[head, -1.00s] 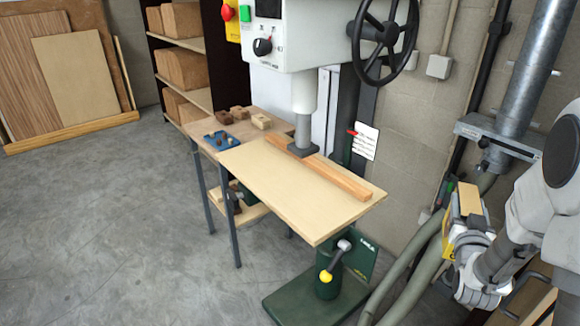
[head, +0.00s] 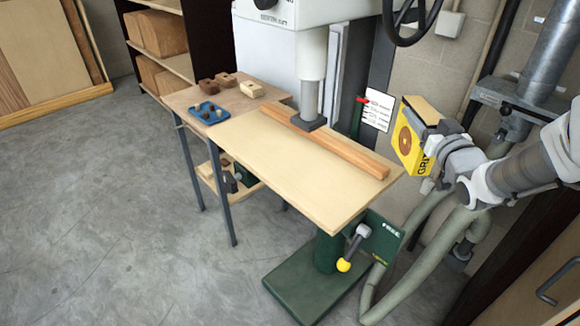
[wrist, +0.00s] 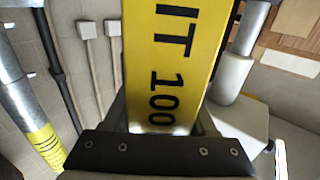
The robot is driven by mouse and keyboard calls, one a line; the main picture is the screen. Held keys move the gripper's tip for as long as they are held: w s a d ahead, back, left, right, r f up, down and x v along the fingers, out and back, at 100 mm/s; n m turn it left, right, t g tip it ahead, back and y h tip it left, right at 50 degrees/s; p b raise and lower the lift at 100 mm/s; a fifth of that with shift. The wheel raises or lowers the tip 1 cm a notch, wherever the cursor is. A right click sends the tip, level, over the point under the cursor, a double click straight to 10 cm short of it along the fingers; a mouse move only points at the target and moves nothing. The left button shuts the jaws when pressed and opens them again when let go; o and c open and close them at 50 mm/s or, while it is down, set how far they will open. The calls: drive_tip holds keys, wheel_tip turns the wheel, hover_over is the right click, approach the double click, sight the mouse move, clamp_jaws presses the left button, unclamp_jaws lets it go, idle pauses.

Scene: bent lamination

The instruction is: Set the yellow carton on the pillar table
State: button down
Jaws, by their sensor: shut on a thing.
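The yellow carton (head: 409,139) has black lettering and a brown disc picture on its face. My gripper (head: 436,137) is shut on it and holds it in the air, to the right of the pillar table. In the wrist view the carton (wrist: 170,60) fills the middle, between the fingers, with "IT 100" on it. The pillar table (head: 265,160) is the pale wooden board on the green column of the drill press. A long wooden strip (head: 330,146) lies along its back edge under the press. The front part of the board is bare.
The drill press spindle (head: 311,80) stands over the board's back edge. A side table (head: 185,98) with a blue tray (head: 208,113) and small wooden blocks adjoins at the left. Grey hoses (head: 420,270) and a metal pipe (head: 545,75) are at the right.

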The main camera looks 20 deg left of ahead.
drive_tip(key=s+a+n+g+y+b, duration=0.3)
drive_tip(key=a+y+b, duration=0.1)
drive_tip(key=a, duration=0.4)
drive_tip(key=s+a+f+b, duration=0.2)
drive_tip(key=s+a+f, duration=0.4)
drive_tip(key=a+f, duration=0.3)
drive_tip(key=shift+f+b, duration=0.3)
drive_tip(key=shift+f, duration=0.15)
drive_tip(key=shift+a+f, duration=0.1)
drive_tip(key=shift+f, duration=0.15)
drive_tip(key=shift+c, duration=1)
unclamp_jaws()
drive_tip(key=shift+r, duration=0.1)
